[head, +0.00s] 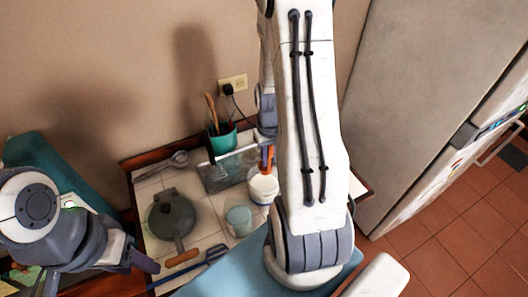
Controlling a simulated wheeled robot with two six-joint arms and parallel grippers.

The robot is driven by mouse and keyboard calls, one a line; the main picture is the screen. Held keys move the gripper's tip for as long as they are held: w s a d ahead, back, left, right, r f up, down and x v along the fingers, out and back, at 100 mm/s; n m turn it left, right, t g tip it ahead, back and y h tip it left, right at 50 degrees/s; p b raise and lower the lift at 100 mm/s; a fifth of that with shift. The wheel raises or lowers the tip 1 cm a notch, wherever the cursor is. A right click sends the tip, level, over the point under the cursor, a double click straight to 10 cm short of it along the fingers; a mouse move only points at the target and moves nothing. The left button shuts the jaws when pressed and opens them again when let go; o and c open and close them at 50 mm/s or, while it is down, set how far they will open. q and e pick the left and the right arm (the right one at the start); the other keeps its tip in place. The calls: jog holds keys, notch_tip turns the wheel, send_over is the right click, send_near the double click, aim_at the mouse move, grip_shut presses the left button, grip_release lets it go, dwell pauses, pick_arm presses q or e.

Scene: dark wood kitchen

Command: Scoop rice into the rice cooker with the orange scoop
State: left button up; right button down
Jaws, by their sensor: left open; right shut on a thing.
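My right gripper (267,134) is partly hidden behind my own arm. It is shut on the orange scoop (267,158), which hangs upright with its lower end at or inside the mouth of a white bucket (263,187). The scoop's bowl and the bucket's contents are hidden, and I can make out no rice. My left gripper (105,274) is open and empty at the lower left, near the front of the counter. I cannot clearly identify the rice cooker; a teal object (58,165) stands behind my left arm, mostly covered by it.
On the tiled counter (212,212) are a dark lidded pan (171,217) with a wooden handle, a pale blue cup (239,220), a grey slab (228,170), a green utensil pot (222,138) and a blue utensil (213,253). A fridge (420,90) stands at the right.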

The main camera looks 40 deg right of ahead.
jog(key=shift+w+a+f+b, duration=0.1)
jog(key=shift+w+f+b, duration=0.05)
jog(key=shift+f+b, duration=0.65)
notch_tip(320, 180, down, 14)
jog(key=r+b, duration=0.1)
jog(key=b, duration=1)
jog(key=r+p, duration=0.3)
jog(key=r, duration=0.1)
jog(key=w+r+p, duration=0.1)
jog(key=r+p, duration=0.6)
jog(key=r, duration=0.1)
jog(key=shift+w+d, duration=0.15)
jog(key=shift+d, duration=0.1)
jog(key=r+p, duration=0.3)
jog(key=shift+s+a+r+p, duration=0.1)
jog(key=shift+s+r+p, duration=0.2)
jog(key=shift+r, duration=0.1)
